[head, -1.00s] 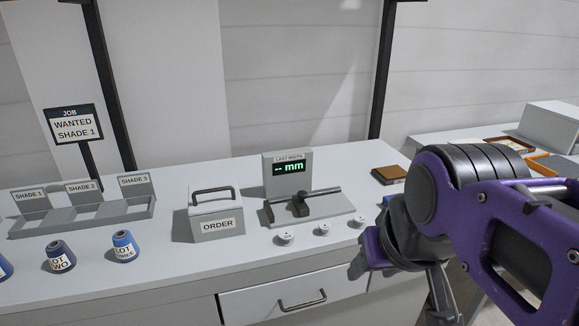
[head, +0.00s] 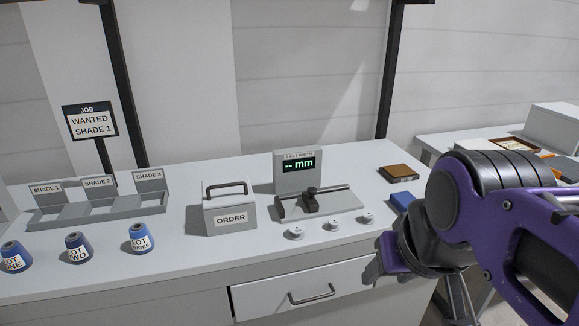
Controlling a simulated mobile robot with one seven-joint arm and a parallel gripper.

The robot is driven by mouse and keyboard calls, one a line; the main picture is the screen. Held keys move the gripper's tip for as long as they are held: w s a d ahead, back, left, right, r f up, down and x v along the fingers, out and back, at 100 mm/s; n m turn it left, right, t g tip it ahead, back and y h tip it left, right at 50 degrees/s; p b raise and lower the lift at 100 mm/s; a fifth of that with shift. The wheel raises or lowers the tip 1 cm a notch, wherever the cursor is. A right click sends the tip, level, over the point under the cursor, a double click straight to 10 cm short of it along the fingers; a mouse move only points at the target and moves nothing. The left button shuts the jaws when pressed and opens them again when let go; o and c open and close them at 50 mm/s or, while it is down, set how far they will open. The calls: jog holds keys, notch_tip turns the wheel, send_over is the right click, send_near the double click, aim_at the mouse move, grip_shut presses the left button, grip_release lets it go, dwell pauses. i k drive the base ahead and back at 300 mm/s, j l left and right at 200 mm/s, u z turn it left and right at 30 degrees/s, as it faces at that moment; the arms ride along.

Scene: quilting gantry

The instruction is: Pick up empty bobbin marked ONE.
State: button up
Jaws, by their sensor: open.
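Three small white bobbins stand in a row on the bench in front of the measuring stand: a left one (head: 295,233), a middle one (head: 333,226) and a right one (head: 368,219). Their markings are too small to read, so I cannot tell which is marked ONE. My gripper (head: 420,275) is at the right, near the bench's front edge, to the right of the bobbins and apart from them. It is open and its fingers are partly hidden by my arm. Nothing shows in it.
The measuring stand (head: 297,178) reads "-- mm" behind the bobbins. An ORDER box (head: 229,216), LOT cones (head: 141,238) and a shade rack (head: 95,212) stand left. A blue block (head: 402,200) and brown block (head: 398,173) lie right. A drawer (head: 300,290) is below.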

aim_at(368, 215)
jog(key=i+l+u, duration=0.5)
jog(key=i+l, duration=0.2)
